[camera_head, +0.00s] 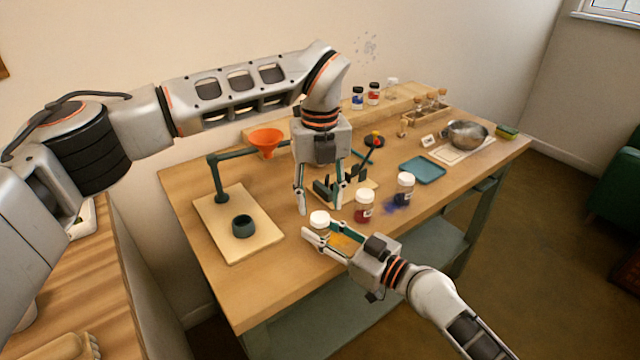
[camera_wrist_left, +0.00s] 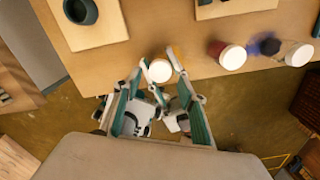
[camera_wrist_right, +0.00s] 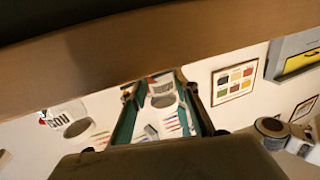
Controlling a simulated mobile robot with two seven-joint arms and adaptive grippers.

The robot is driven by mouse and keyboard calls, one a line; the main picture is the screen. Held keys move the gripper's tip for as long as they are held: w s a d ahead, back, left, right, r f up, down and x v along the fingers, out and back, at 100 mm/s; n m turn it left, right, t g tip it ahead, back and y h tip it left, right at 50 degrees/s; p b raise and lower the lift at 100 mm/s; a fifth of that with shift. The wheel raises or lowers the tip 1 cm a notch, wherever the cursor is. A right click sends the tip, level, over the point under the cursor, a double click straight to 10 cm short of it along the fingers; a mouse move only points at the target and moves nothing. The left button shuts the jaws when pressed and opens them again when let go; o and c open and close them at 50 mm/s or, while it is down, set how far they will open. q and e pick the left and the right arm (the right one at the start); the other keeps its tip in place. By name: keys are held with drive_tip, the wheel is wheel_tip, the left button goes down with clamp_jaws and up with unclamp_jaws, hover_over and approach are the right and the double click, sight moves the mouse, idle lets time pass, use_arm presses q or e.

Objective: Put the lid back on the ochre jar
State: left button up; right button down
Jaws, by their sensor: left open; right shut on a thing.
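The ochre jar (camera_head: 321,231) stands near the table's front edge, its body largely hidden by my right gripper. A white lid (camera_head: 320,217) sits on top of it; I cannot tell whether it is fully seated. My right gripper (camera_head: 317,236) is shut on the jar from the front right. The right wrist view, upside down, shows the labelled jar (camera_wrist_right: 163,86) between its fingers. My left gripper (camera_head: 322,208) points down above the lid, open and empty. In the left wrist view the lid (camera_wrist_left: 159,71) lies between its fingertips.
A crimson jar (camera_head: 364,206) and a blue jar (camera_head: 404,189) stand to the right, with blue powder spilled nearby. Ochre powder (camera_head: 345,243) lies beside the held jar. A funnel stand (camera_head: 219,180) is at left. A teal tray (camera_head: 423,170) and metal bowl (camera_head: 467,134) are farther right.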

sight(320, 217)
use_arm(q)
drive_tip(key=shift+f, duration=1.75)
drive_tip(key=c, duration=1.1)
drive_tip(key=m, duration=0.5)
drive_tip(key=o, duration=1.2)
drive_tip(key=shift+r, duration=0.1)
drive_tip(key=shift+r, duration=2.2)
drive_tip(key=shift+c, duration=0.4)
